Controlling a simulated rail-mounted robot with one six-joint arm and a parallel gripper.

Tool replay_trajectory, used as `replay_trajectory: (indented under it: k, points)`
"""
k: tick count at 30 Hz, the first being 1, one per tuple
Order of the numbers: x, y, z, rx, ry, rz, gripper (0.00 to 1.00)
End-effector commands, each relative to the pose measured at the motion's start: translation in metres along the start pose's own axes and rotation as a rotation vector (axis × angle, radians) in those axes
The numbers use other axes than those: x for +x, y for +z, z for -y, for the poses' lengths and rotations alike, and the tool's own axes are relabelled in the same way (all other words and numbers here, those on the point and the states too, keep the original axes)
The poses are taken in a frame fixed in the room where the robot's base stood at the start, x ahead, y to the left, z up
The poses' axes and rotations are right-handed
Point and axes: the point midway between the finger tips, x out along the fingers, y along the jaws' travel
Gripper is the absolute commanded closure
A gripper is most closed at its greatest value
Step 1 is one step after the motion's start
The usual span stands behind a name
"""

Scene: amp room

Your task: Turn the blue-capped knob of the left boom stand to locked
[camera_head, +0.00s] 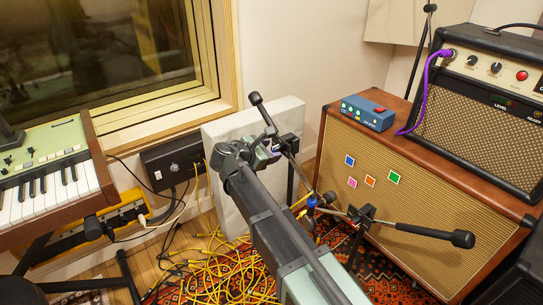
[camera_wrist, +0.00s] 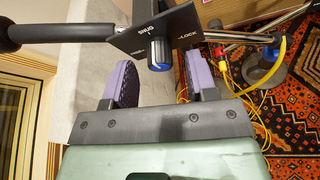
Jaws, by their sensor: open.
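In the wrist view, the blue-capped knob (camera_wrist: 159,52) of the left boom stand sits on a black plate (camera_wrist: 125,42). The plate has white lettering, with LOCK at its right side; the knob has a small white mark. My gripper (camera_wrist: 160,74) is open, its two purple pads left and right of the knob's line, with a gap between.
The wooden cabinet (camera_head: 400,185) is to the right, a pale panel (camera_head: 225,160) behind. Yellow cables (camera_head: 215,270) lie on the floor. A keyboard (camera_head: 55,170) stands left.

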Motion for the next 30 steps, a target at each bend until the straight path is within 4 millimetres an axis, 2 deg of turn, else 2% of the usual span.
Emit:
replay_trajectory:
  k: [3, 10, 20, 30]
  points:
    - [0.0102, -0.0004, 0.0005, 0.001, -0.001, 0.000, 0.48]
    - [0.0107, 0.0007, 0.0002, 0.000, -0.001, 0.000, 0.48]
    - [0.0104, 0.0006, 0.0002, 0.001, 0.000, 0.000, 0.97]
    - [0.0106, -0.0003, 0.0012, 0.040, 0.018, 0.002, 0.97]
